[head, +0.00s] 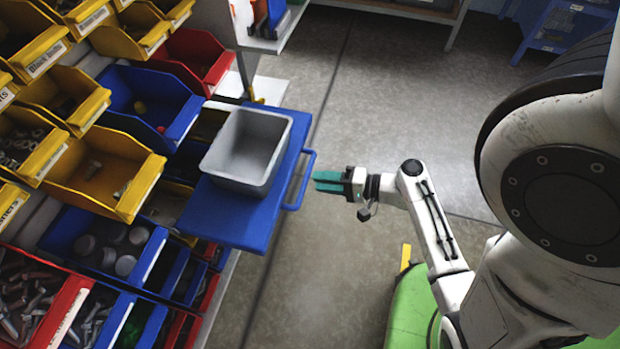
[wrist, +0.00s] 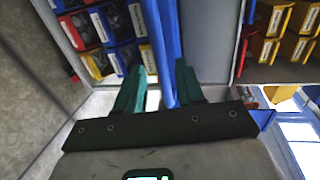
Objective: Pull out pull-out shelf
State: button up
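The blue pull-out shelf (head: 225,218) sticks out from the rack in the head view. Its blue handle (head: 304,180) is on its right side, facing my gripper. A grey bin (head: 229,172) stands on the shelf. My gripper (head: 318,181) has teal fingers that are apart, with their tips just right of the handle and nothing seen held. In the wrist view, a blue bar (wrist: 166,55) of the shelf or handle shows between the fingers of my gripper (wrist: 160,75). I cannot tell whether they touch it.
A rack of yellow bins (head: 105,172), blue bins (head: 150,100) and red bins (head: 198,55) fills the left side. The grey floor (head: 370,90) is clear to the right of the shelf. A table (head: 420,12) and a blue cabinet (head: 565,25) stand at the back.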

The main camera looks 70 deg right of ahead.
jog(key=shift+v, duration=2.75)
jog(key=w+a+r+n+g+y+p, duration=0.1)
jog(key=w+a+n+g+y+p, duration=0.15)
jog(key=a+n+g, duration=0.3)
jog(key=w+a+n+g+y+p, duration=0.25)
jog(key=a+n+g, duration=0.2)
jog(key=a, duration=0.25)
jog(key=a+r+n+g+h+p, duration=0.4)
jog(key=r+n, duration=0.3)
jog(key=r, duration=0.3)
jog(key=shift+r+g+h+p, duration=0.35)
jog(key=shift+h+p, duration=0.25)
jog(key=shift+h, duration=0.3)
